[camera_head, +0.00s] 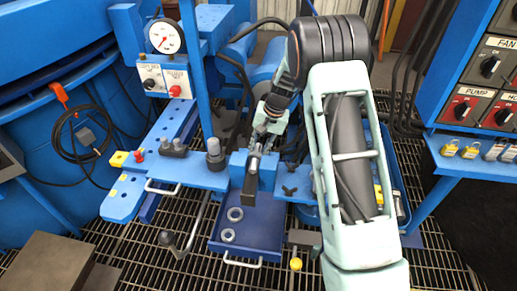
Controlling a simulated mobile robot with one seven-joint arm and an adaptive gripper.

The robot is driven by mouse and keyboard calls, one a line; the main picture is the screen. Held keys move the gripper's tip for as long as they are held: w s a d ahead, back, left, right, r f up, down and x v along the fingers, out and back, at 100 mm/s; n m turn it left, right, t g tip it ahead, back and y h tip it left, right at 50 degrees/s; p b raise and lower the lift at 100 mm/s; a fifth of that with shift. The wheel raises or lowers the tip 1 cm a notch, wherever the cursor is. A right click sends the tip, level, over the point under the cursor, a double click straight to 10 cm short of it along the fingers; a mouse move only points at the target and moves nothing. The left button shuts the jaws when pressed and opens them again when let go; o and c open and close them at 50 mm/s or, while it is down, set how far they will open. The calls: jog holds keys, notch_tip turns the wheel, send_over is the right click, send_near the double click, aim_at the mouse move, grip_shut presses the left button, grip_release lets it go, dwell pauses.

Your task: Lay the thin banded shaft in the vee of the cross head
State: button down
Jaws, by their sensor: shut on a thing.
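My gripper (255,158) points down over the middle of a blue crossbar, which looks like the cross head (205,179). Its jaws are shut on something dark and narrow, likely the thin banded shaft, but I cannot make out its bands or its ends. A dark upright bar (250,190) shows just below the fingers, in front of the crossbar's raised blue block; I cannot tell whether it is held or fixed. A small dark vee-like shape (290,191) sits on the crossbar's right part, to the right of my gripper, with nothing visible in it.
A dark upright post (214,155) stands on the crossbar, left of my gripper. A blue tray (262,234) with two rings lies below. A gauge (165,36) and control box (165,78) stand at the upper left. A switch panel (492,80) is at the right.

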jog(key=shift+w+r, duration=0.1)
jog(key=c, duration=1.7)
grip_release()
jog(key=shift+c, duration=0.2)
jog(key=shift+o, duration=0.6)
jog(key=v, duration=1.2)
